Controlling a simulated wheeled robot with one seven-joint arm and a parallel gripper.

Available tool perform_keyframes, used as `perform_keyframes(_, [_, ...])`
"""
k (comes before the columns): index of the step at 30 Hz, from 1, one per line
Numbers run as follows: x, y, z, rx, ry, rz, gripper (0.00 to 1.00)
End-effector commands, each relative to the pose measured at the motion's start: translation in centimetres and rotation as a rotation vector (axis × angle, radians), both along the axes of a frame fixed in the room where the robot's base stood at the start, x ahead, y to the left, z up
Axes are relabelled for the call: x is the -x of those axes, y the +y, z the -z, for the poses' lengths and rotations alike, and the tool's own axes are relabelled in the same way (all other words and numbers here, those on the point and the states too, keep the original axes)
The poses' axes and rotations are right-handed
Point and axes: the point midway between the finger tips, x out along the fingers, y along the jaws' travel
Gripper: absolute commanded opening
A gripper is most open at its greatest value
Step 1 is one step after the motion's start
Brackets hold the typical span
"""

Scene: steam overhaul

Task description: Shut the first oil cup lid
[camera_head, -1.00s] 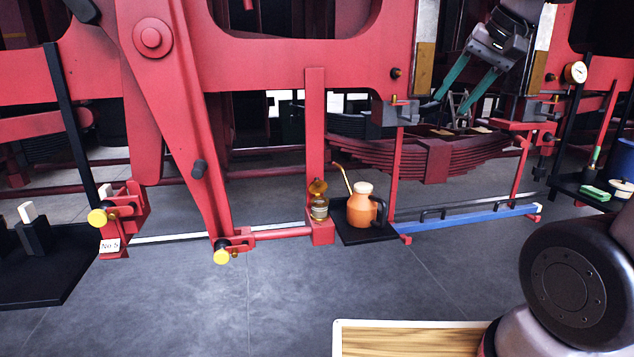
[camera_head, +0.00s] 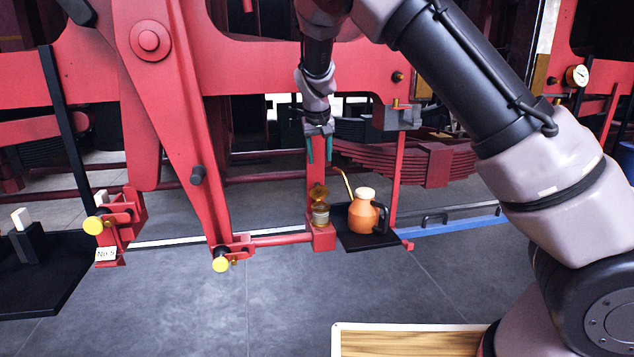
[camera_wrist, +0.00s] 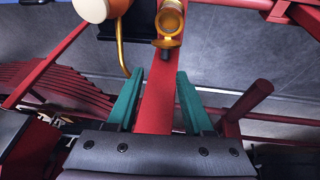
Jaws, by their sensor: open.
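The oil cup (camera_head: 320,215) is a small glass and brass cup on a red block at the foot of a red post. Its brass lid (camera_head: 318,192) stands raised and tilted, so the cup looks open. The cup's brass also shows at the top of the wrist view (camera_wrist: 169,22). My gripper (camera_head: 319,150) has teal fingers pointing down and hangs above the lid, apart from it. In the wrist view my gripper (camera_wrist: 158,76) is open and empty, with the red post behind the gap between its fingers.
An orange oil can (camera_head: 363,214) with a thin brass spout (camera_head: 343,182) stands on a black shelf (camera_head: 366,240) just right of the cup. The large slanted red rod (camera_head: 180,120) is to the left. The grey floor (camera_head: 290,285) in front is clear.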

Motion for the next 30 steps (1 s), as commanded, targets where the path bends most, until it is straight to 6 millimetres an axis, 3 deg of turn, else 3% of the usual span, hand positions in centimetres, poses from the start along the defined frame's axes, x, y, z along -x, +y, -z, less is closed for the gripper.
perform_keyframes(3, [-0.2,1.2,0.5,0.027,-0.019,-0.025,0.52])
perform_keyframes(8, [-0.8,1.3,1.9,0.032,-0.019,-0.026,0.52])
perform_keyframes(21, [-3.9,0.8,9.0,0.03,-0.019,-0.025,0.52])
perform_keyframes(30, [-4.5,0.8,10.4,0.027,-0.019,-0.025,0.52])
